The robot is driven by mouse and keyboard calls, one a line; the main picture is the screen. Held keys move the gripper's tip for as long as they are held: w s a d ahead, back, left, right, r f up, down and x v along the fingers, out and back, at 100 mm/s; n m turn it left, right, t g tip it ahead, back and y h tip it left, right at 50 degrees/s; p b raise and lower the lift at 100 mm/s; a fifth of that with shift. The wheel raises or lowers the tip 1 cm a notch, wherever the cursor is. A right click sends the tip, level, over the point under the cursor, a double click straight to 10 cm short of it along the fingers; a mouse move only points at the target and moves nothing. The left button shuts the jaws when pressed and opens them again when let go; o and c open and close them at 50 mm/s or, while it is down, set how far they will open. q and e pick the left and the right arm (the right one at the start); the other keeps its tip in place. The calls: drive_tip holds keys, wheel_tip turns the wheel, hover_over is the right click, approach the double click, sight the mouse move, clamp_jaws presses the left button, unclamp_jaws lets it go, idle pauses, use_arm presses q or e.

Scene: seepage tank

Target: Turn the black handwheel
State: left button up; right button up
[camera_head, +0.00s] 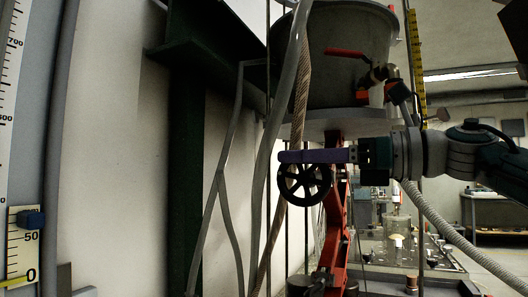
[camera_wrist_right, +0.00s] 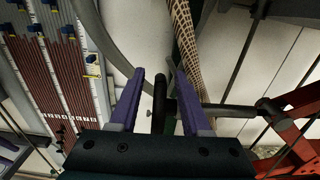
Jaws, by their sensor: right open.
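The black handwheel (camera_head: 305,183), a spoked ring, is near the middle of the head view, upright and facing me. My right gripper (camera_head: 284,156) reaches in from the right, its purple fingers lying across the top of the wheel and hiding part of the upper rim. In the right wrist view my right gripper (camera_wrist_right: 158,72) is open, one purple finger on each side. The handwheel (camera_wrist_right: 159,95) shows edge-on as a dark bar between the fingers, with visible gaps on both sides. Its shaft runs off to the right. My left gripper is not in view.
A red-orange frame (camera_head: 336,215) stands just right of the wheel, below a large grey tank (camera_head: 345,60). Grey hoses (camera_head: 226,160) and a braided hose hang to the left. A red-handled valve (camera_head: 346,53) sits above my arm. Manometer tubes (camera_wrist_right: 60,75) show in the wrist view.

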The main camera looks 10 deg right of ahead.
drive_tip(key=shift+c, duration=0.2)
clamp_jaws()
idle(0.5)
